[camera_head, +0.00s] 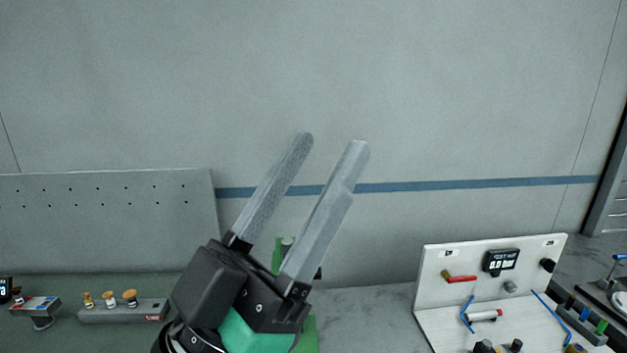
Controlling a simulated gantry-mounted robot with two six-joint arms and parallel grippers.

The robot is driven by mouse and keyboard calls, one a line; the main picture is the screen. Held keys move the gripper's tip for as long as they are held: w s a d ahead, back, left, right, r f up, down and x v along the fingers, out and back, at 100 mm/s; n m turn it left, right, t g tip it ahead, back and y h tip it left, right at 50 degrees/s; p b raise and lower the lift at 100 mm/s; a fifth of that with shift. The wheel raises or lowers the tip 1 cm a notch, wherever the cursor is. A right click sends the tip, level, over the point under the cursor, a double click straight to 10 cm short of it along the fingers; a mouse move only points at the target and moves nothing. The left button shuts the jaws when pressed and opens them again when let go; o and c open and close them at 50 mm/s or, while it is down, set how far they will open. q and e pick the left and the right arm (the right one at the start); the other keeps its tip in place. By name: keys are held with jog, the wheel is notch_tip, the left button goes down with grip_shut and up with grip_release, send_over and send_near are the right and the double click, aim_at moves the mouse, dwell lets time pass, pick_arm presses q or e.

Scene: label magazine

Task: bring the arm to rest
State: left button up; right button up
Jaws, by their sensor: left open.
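My left gripper (334,143) is in the lower middle of the head view, raised high in front of the wall. Its two grey fingers point up and to the right. They are apart, with nothing between them. Its black and green body hides part of the bench and most of a green object (309,335) behind it. My right gripper is not in view.
At the right stands a white panel station (433,281) with a small display (501,262) and a red-handled valve. At the left, a grey block (125,311) holds several small brass-coloured pieces, beside a small stand (37,306). Bare grey bench (375,310) shows right of my gripper.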

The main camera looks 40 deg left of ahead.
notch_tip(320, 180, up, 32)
jog(key=p, duration=3.2)
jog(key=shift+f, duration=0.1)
